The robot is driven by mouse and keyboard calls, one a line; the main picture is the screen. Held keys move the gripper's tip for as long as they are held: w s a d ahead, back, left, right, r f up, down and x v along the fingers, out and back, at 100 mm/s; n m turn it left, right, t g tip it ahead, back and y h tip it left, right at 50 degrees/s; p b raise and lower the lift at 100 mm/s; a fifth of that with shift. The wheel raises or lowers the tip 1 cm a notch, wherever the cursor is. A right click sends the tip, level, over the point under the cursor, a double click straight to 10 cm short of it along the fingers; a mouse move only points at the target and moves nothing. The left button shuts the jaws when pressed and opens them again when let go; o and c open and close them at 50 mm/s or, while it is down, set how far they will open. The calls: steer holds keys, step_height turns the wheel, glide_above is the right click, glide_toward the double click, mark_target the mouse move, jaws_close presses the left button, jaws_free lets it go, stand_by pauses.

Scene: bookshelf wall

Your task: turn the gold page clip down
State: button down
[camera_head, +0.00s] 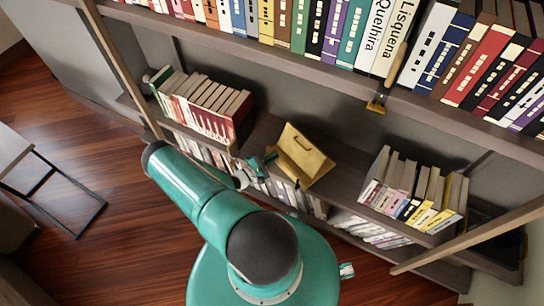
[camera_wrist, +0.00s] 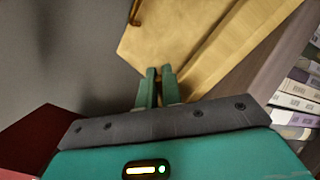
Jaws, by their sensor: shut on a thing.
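A tan book stand (camera_head: 312,166) with a sloping board stands on the middle shelf; its board fills the top of the wrist view (camera_wrist: 165,35). A dark gold curved piece, which looks like a page clip (camera_head: 303,143), lies on the board. A curved piece also shows at the top edge of the wrist view (camera_wrist: 135,12). My gripper (camera_head: 268,158) is at the left side of the stand. In the wrist view its two green fingers (camera_wrist: 158,72) are close together at the board's edge. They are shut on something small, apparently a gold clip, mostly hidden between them.
Books stand left of the stand (camera_head: 205,105) and right of it (camera_head: 412,190). The upper shelf (camera_head: 340,78) overhangs the stand, with a gold hook (camera_head: 377,103) on its edge. A slanted wooden post (camera_head: 475,232) crosses the right side.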

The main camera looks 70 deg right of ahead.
stand_by(0.4)
steer(key=c, duration=1.6)
jaws_free()
steer(key=shift+o, duration=0.2)
